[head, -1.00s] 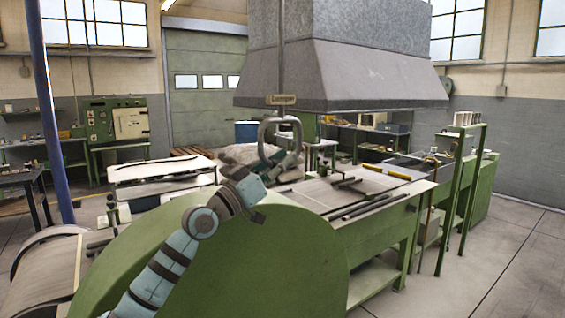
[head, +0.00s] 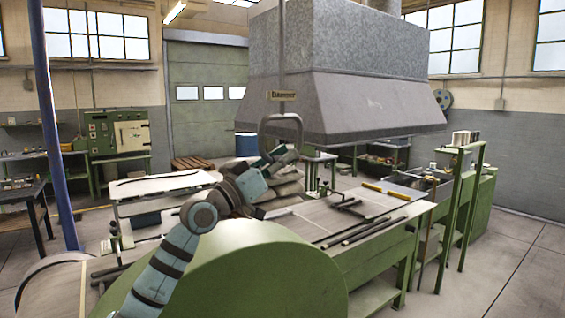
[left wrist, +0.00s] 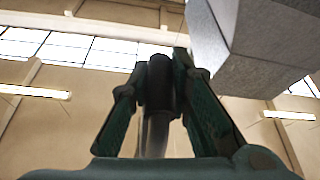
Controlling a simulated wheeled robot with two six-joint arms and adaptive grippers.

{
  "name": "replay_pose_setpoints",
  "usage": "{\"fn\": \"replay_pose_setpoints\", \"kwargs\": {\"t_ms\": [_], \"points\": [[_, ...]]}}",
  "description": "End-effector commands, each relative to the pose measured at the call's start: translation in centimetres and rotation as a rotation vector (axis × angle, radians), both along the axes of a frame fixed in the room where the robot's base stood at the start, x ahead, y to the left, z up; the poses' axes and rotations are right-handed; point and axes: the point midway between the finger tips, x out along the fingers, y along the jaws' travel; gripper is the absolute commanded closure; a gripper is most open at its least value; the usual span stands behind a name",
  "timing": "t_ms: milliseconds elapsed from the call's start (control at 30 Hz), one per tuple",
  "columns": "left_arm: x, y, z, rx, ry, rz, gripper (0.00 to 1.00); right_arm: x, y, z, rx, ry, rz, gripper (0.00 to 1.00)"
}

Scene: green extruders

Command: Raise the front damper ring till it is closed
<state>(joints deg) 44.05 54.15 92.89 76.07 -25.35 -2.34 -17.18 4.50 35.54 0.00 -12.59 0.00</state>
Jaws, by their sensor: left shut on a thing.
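The damper ring (head: 281,117) is a grey rounded loop on a thin upright rod, in the middle of the head view. In the left wrist view the fingers (left wrist: 157,72) close on both sides of a dark, upright piece of the ring (left wrist: 159,90). The grey metal hood (head: 350,100) stands behind the ring. My right gripper is not in view.
A large green rounded housing (head: 240,270) fills the front below my left arm. A green bench (head: 375,245) with rods on it stands to the right. A blue post (head: 55,130) is at the left. The air around the ring looks clear.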

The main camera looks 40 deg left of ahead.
Motion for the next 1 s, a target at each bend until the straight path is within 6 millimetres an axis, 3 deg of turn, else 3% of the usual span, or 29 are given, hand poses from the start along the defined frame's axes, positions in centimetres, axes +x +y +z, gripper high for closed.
{"fn": "replay_pose_setpoints", "kwargs": {"t_ms": [33, 267, 300, 400, 733, 867, 1000], "points": [[-0.2, 0.1, 0.7, -0.001, -0.018, 0.003, 1.0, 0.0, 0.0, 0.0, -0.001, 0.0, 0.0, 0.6], [-0.3, 0.1, 0.6, -0.002, -0.021, 0.004, 1.0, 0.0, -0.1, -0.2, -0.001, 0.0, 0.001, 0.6], [-0.3, 0.1, 0.6, -0.002, -0.021, 0.004, 0.76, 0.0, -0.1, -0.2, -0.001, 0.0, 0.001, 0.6], [-0.2, 0.1, 0.5, -0.002, -0.019, 0.004, 0.61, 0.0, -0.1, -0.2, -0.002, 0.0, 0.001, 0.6], [-0.2, 0.1, 0.6, -0.002, -0.014, 0.002, 0.61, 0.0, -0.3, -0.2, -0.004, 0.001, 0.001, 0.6], [-0.2, 0.0, 2.9, -0.003, -0.019, 0.0, 0.61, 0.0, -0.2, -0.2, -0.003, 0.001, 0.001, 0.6], [-0.2, 0.1, 6.6, -0.005, -0.022, 0.001, 0.61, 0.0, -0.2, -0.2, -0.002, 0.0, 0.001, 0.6]]}}
